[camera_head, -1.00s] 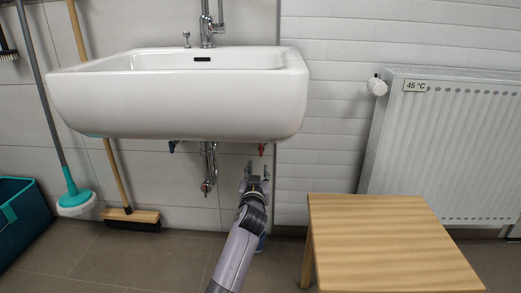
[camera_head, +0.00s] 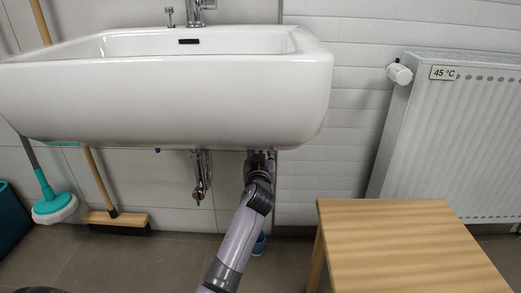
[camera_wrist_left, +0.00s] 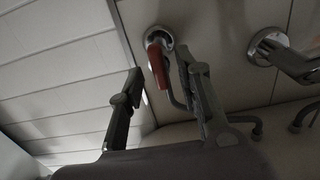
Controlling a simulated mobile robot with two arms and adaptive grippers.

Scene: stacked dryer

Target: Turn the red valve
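The red valve (camera_wrist_left: 158,66) is a small red lever on a round chrome wall fitting, seen in the left wrist view. My left gripper (camera_wrist_left: 160,63) is open, with one finger to each side of the lever in that picture. The right-hand finger looks very close to the lever; I cannot tell if they touch. In the head view my left gripper (camera_head: 260,160) is under the white sink (camera_head: 180,95), partly hidden by its own wrist, and the valve is hidden there. My right gripper is not in view.
A chrome drain pipe (camera_head: 201,178) hangs left of my gripper. A wooden stool (camera_head: 405,240) stands at the right, before a white radiator (camera_head: 460,140). A broom (camera_head: 117,220) and a teal mop (camera_head: 53,205) lean at the left. A blue object (camera_head: 259,243) is on the floor.

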